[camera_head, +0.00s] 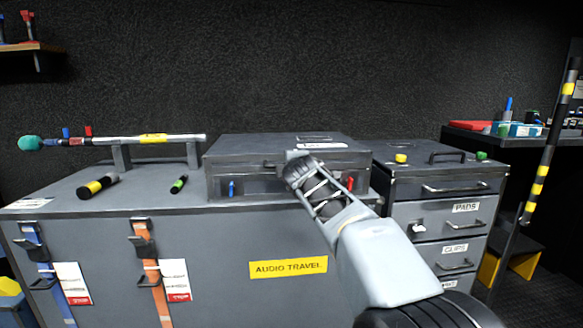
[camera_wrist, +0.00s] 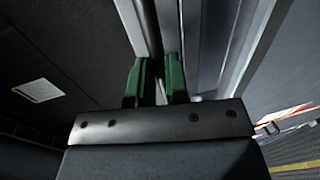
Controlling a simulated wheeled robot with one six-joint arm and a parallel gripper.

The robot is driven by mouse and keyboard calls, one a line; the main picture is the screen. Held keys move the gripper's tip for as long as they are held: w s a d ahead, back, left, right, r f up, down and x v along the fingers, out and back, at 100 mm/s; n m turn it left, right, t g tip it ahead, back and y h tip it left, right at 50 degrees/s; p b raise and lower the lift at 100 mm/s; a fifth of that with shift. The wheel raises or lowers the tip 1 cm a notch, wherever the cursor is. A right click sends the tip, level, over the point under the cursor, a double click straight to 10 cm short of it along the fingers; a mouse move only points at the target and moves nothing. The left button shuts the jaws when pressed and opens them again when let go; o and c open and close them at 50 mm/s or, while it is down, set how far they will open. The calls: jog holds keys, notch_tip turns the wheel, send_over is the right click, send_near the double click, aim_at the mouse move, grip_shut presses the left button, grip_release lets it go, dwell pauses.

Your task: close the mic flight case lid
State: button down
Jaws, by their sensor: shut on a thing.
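The mic flight case (camera_head: 255,187) is a dark grey box with metal edging, on top of the large grey trunk (camera_head: 215,250). Its lid (camera_head: 240,147) lies about level over the base in the head view; I cannot tell whether a thin gap is left at the seam. My gripper (camera_head: 296,160) is at the middle of the lid's front edge, and my wrist covers part of the case front. In the wrist view, the green fingertips of my gripper (camera_wrist: 158,78) are shut on a metal-edged strip that looks like the lid's edge.
A boom pole (camera_head: 180,138) with a teal tip rests on a stand at left. Black-yellow (camera_head: 97,186) and black-green (camera_head: 179,184) cylinders lie on the trunk. A drawer cabinet (camera_head: 440,210) stands close at right, with yellow and green knobs on top. A striped pole (camera_head: 545,150) stands far right.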

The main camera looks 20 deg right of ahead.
jog(key=shift+f+g, duration=0.3)
jog(key=shift+f, duration=1.2)
jog(key=c, duration=1.1)
grip_release()
jog(key=shift+r, duration=0.1)
jog(key=shift+s, duration=0.15)
jog(key=shift+r+p+v, duration=0.2)
jog(key=shift+p+v, duration=0.4)
jog(key=shift+v, duration=2.95)
jog(key=shift+r+p+v, duration=0.2)
jog(key=shift+p+v, duration=0.35)
jog(key=shift+v, duration=3)
